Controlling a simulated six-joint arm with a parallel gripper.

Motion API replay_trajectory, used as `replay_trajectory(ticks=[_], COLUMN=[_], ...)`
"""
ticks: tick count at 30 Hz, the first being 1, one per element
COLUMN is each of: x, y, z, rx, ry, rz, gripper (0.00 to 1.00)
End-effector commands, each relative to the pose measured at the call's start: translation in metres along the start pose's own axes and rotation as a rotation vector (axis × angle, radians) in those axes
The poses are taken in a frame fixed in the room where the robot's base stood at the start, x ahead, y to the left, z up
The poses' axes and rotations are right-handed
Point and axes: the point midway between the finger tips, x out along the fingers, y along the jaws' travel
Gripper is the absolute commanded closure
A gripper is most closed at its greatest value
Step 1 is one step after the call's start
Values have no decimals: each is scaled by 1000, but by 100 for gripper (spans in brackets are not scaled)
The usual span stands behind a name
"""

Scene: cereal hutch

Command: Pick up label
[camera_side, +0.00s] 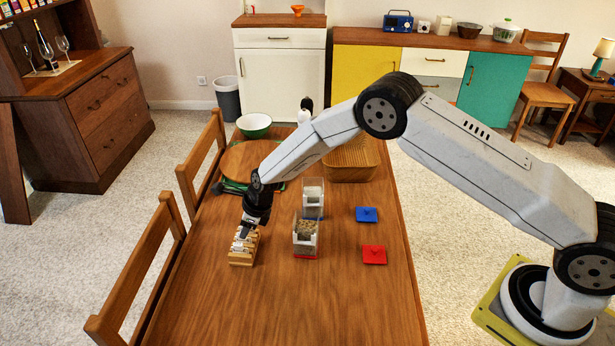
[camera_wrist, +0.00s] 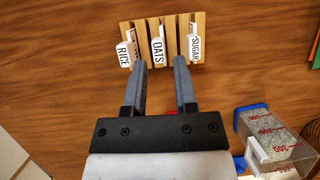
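A wooden slotted rack (camera_side: 243,251) stands on the table, left of the containers. In the wrist view the rack (camera_wrist: 184,24) holds three white labels: RICE (camera_wrist: 124,54), OATS (camera_wrist: 158,50) and SUGAR (camera_wrist: 195,47). My gripper (camera_wrist: 162,62) is open, its two grey fingertips pointing at the rack. The OATS label lies between the lines of the fingers, with RICE and SUGAR just outside them. In the side view my gripper (camera_side: 244,230) is right over the rack and partly hides it. I cannot tell whether the fingertips touch anything.
Two clear containers stand right of the rack, one red-based (camera_side: 305,239) and one farther back (camera_side: 313,197). A blue lid (camera_side: 367,214) and a red lid (camera_side: 374,255) lie farther right. A green bowl (camera_side: 254,124) and a basket (camera_side: 352,172) are behind. The table's front is clear.

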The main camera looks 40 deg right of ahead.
Motion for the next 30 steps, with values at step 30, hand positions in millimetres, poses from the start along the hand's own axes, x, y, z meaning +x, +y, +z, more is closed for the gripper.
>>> replay_trajectory(ticks=[30], x=[39], y=[1], z=[2], rx=[0], ry=[0], rz=[0], gripper=[65])
